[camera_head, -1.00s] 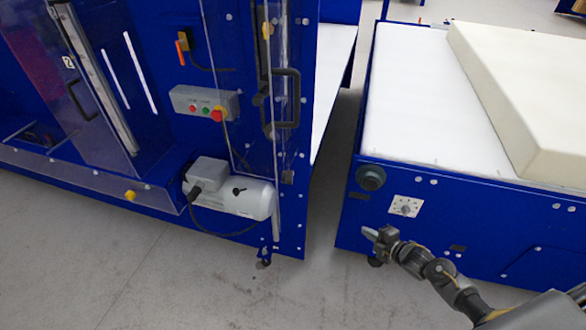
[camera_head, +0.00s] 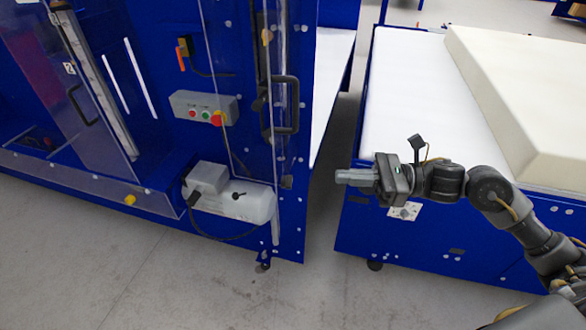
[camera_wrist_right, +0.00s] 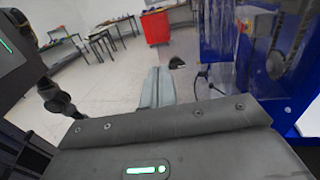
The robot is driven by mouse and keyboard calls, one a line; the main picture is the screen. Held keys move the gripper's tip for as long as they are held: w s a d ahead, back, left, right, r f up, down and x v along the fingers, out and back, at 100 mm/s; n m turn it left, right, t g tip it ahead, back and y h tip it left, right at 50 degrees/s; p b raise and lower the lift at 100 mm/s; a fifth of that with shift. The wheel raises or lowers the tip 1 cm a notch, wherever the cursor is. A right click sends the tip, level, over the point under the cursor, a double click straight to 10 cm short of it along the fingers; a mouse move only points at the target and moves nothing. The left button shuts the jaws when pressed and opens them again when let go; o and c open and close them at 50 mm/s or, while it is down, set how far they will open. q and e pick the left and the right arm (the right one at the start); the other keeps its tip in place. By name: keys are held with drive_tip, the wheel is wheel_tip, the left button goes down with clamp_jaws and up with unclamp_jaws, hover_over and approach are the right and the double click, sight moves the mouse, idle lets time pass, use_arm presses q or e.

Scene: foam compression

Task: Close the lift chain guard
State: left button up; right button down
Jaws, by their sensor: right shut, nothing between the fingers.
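A clear guard panel with a black D-shaped handle (camera_head: 284,105) stands upright at the right end of the blue machine. Dark vertical parts show behind it; I cannot tell exactly how far it stands open. In the right wrist view a chain (camera_wrist_right: 277,38) runs up the blue machine at the right. My right gripper (camera_head: 342,177) is shut and empty, pointing left, in front of the gap between machine and foam table. It is right of and below the handle, apart from it. Its fingers show in the right wrist view (camera_wrist_right: 157,86). My left gripper is not in view.
A grey motor (camera_head: 232,200) and a control box with a red button (camera_head: 205,108) sit on the machine. Another clear panel (camera_head: 95,90) is at the left. The white-topped table (camera_head: 400,75) bears a foam block (camera_head: 530,80). Floor in front is clear.

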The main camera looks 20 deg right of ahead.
drive_tip(key=p, duration=0.6)
approach(277, 173)
drive_tip(key=x, duration=0.5)
drive_tip(key=shift+s+a+r, duration=0.1)
drive_tip(key=shift+a+r, duration=0.05)
drive_tip(key=shift+r, duration=0.2)
drive_tip(key=shift+w+a+f, duration=0.1)
drive_tip(key=shift+w+a, duration=0.1)
drive_tip(key=shift+a, duration=0.15)
drive_tip(key=shift+w+a+f, duration=0.15)
drive_tip(key=shift+a, duration=0.25)
